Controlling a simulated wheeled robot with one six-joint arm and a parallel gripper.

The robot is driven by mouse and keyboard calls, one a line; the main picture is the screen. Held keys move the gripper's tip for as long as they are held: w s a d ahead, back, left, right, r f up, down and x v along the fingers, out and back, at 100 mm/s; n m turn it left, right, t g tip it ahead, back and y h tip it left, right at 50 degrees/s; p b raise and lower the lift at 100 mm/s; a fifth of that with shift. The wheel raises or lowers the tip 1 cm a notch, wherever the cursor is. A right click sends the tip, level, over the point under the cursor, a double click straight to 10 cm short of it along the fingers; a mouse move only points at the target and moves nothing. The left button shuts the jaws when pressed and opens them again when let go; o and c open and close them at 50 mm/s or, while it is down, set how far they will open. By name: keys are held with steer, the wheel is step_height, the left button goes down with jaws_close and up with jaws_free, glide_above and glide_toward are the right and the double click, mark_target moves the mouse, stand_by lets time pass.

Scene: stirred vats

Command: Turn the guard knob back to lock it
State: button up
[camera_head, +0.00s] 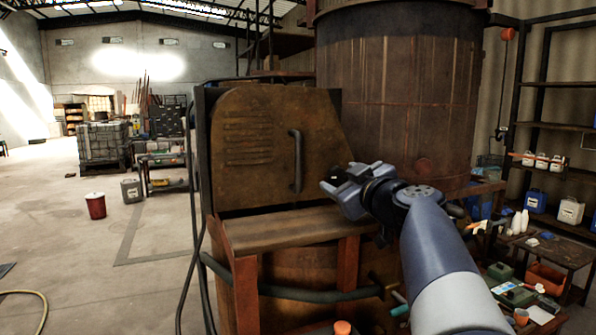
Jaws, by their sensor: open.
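The rusty brown guard (252,145) stands closed-looking in the middle of the view, with louvre slots and a dark vertical handle (296,161) on its face. I cannot make out the guard knob; it may be hidden behind my gripper or wrist. My gripper (332,181) is open, with nothing seen between its fingers. It shows in front of the guard's right edge, to the right of the handle. I cannot tell whether it touches anything. My arm comes in from the lower right and hides what lies behind it.
A rusty vat (400,80) rises behind the guard. A brown ledge (285,228) juts out below it, with a dark hose (310,294) underneath. A cluttered low table (555,250) and shelves stand at right. Open floor lies left, with a red bucket (96,206) and grey canister (132,191).

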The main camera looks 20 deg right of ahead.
steer(key=shift+w, duration=0.25)
steer(key=shift+c, duration=0.2)
steer(key=shift+s, duration=0.1)
steer(key=c, duration=1)
steer(key=shift+o, duration=0.2)
